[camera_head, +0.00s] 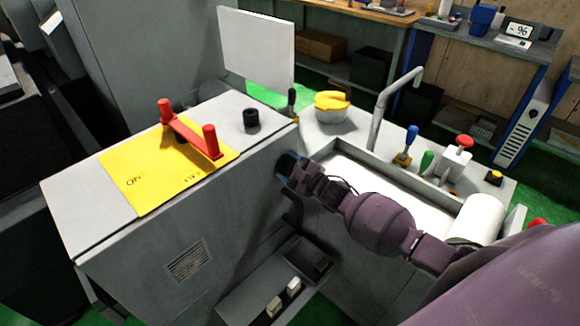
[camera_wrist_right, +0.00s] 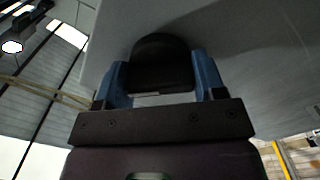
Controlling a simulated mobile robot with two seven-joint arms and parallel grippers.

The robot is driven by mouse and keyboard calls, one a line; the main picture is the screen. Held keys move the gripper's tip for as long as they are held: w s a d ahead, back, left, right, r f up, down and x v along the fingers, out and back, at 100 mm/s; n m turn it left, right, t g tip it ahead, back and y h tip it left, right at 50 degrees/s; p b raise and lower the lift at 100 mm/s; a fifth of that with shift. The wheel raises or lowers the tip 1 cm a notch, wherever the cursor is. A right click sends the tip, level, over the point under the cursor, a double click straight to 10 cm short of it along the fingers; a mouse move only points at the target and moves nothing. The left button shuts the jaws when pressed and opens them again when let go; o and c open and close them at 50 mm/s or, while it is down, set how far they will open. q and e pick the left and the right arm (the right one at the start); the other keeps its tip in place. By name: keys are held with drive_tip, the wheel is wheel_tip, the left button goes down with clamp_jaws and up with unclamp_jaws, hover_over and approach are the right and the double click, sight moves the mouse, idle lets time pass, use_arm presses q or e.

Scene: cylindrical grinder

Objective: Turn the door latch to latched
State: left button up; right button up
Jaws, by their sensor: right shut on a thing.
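My right gripper (camera_head: 287,166) reaches in from the right to the upper side face of the grey cabinet (camera_head: 225,205), near its right corner. In the right wrist view the two blue fingers of my right gripper (camera_wrist_right: 162,72) stand on either side of a rounded black latch knob (camera_wrist_right: 160,55) and are shut on it. The knob sits against the grey panel. In the head view the knob is mostly hidden by the gripper, and I cannot read its latched or unlatched position. My left gripper is not in view.
On the cabinet top are a yellow ON/OFF plate (camera_head: 125,180) with a red handle (camera_head: 190,135) and a black knob (camera_head: 251,119). A grey tray with small blocks (camera_head: 274,306) lies below. A yellow-topped bowl (camera_head: 331,105) and coloured levers (camera_head: 406,150) stand at right.

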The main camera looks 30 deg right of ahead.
drive_tip(key=n, duration=0.4)
drive_tip(key=shift+n+b, duration=0.3)
drive_tip(key=n, duration=0.3)
drive_tip(key=shift+b, duration=0.35)
drive_tip(key=shift+n, duration=0.8)
drive_tip(key=o, duration=0.7)
drive_tip(key=shift+o, duration=0.9)
